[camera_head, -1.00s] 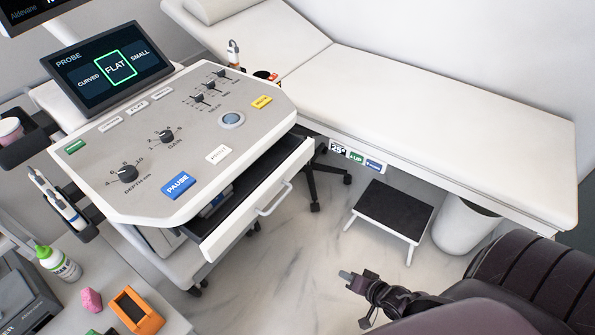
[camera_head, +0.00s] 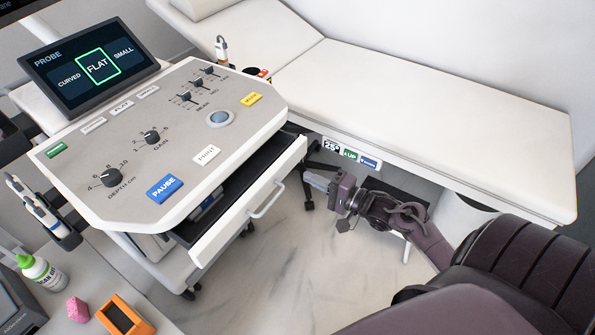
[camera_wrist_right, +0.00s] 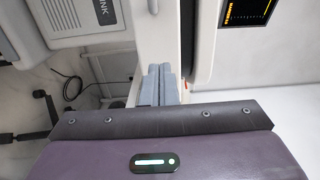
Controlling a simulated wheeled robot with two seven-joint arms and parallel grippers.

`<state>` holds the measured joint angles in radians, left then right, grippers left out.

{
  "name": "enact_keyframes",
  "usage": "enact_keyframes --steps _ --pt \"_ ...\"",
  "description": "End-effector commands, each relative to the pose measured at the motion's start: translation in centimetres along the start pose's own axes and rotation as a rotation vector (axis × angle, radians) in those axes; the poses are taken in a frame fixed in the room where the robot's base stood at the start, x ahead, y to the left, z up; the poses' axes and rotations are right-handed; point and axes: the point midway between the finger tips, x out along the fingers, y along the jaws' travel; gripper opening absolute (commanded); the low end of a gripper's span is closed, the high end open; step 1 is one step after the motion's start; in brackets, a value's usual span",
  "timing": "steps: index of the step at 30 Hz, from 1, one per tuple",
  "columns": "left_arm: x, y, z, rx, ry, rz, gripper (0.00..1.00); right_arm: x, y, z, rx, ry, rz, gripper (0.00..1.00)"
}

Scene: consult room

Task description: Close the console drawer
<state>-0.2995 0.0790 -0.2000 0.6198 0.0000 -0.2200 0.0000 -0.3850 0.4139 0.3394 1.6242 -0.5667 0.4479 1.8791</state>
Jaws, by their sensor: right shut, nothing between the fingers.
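The console drawer (camera_head: 243,212) is pulled out from under the console's control panel (camera_head: 140,190). Its white front carries a bar handle (camera_head: 268,201) and faces the lower right. The dark inside of the drawer shows, with something partly hidden at its near end. My right gripper (camera_head: 309,181) is shut and empty, a little to the right of the drawer front and apart from the handle in the head view. Its closed grey fingers (camera_wrist_right: 160,85) also show in the right wrist view, near a pale upright panel. My left gripper is not in view.
An exam couch (camera_head: 430,120) runs along the back right. A dark step stool (camera_head: 402,186) stands behind my right arm, partly hidden. Floor before the drawer is clear.

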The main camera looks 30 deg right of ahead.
Motion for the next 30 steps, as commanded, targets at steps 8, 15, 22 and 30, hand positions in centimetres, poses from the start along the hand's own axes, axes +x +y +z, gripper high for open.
enact_keyframes --steps 8,15,22,30 --pt "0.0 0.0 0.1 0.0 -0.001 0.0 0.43 4.2 0.0 0.0 -0.001 0.001 0.0 0.0" --pt "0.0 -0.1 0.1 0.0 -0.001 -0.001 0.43 5.0 0.1 0.0 -0.001 0.001 0.002 0.0" --pt "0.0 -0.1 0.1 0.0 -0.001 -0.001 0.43 5.0 0.1 0.0 -0.001 0.001 0.002 0.0" --pt "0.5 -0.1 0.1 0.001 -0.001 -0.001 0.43 8.9 0.1 -0.1 0.001 0.003 -0.004 0.0"
